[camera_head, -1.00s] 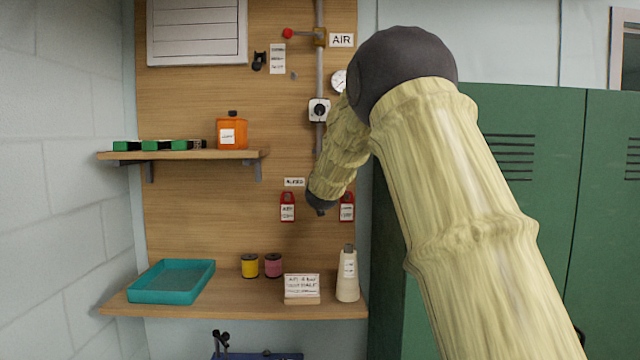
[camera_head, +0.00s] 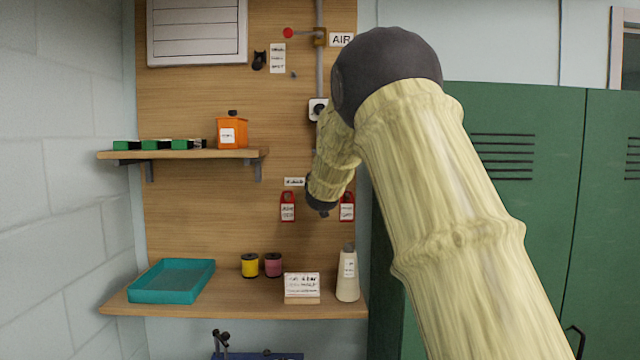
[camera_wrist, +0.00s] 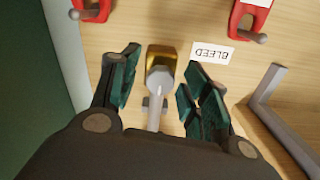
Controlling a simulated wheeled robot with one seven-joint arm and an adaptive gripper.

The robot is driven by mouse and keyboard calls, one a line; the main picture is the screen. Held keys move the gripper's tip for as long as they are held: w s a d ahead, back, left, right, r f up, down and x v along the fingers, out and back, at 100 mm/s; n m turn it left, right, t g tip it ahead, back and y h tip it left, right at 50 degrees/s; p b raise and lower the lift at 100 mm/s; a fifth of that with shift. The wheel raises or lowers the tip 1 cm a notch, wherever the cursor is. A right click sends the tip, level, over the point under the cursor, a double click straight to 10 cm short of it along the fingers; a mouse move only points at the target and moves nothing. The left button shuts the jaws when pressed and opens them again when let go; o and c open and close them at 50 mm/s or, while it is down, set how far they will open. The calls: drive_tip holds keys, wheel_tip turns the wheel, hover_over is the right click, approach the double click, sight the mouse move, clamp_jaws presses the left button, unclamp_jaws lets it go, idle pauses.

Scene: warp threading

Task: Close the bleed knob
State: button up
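The bleed knob (camera_wrist: 154,104) shows in the wrist view as a grey crossbar on a stem below a brass fitting (camera_wrist: 162,60). A white BLEED label (camera_wrist: 212,52) is beside it, upside down in this view. My gripper (camera_wrist: 163,62) is open, with one green-padded finger on each side of the fitting and knob. I see gaps on both sides and no clear contact. In the head view my gripper end (camera_head: 320,208) is in front of the board, and the knob is hidden behind my arm.
Red lockout tags (camera_head: 288,208) hang near my gripper. A grey bent bracket (camera_wrist: 272,100) stands out at the right in the wrist view. Below, the lower shelf (camera_head: 215,308) holds a teal tray (camera_head: 170,290), spools, a card and a white bottle (camera_head: 347,278). Green lockers (camera_head: 530,220) are at right.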

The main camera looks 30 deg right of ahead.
drive_tip(key=shift+s+a+r, duration=0.1)
drive_tip(key=shift+r, duration=0.1)
drive_tip(key=v, duration=1.1)
drive_tip(key=shift+s, duration=0.35)
drive_tip(key=shift+a, duration=0.1)
